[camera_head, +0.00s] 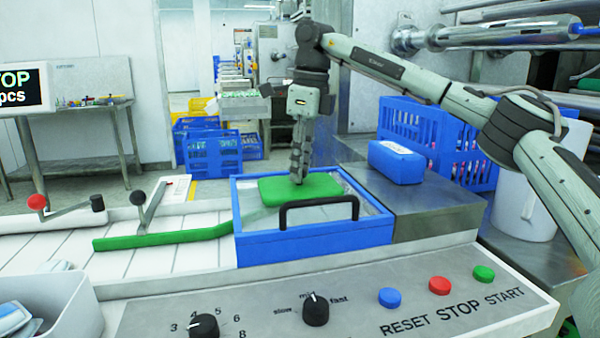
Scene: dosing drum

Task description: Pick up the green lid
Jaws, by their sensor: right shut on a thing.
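The green lid (285,191) is a flat, rounded green piece. It shows inside the blue-framed box (312,250) in the middle of the view, behind the black handle (318,205). My right gripper (299,178) comes down from above, pointing downward, with its fingertips close together at the top of the lid. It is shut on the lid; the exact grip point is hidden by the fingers. I cannot tell whether the lid is raised off the surface under it. My left gripper is not in view.
A blue block (396,162) lies on the metal surface right of the box, before a blue crate (408,123). A white pitcher (522,205) stands further right. A control panel (350,308) with knobs and buttons is in front. Levers and a green bar (165,239) are left.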

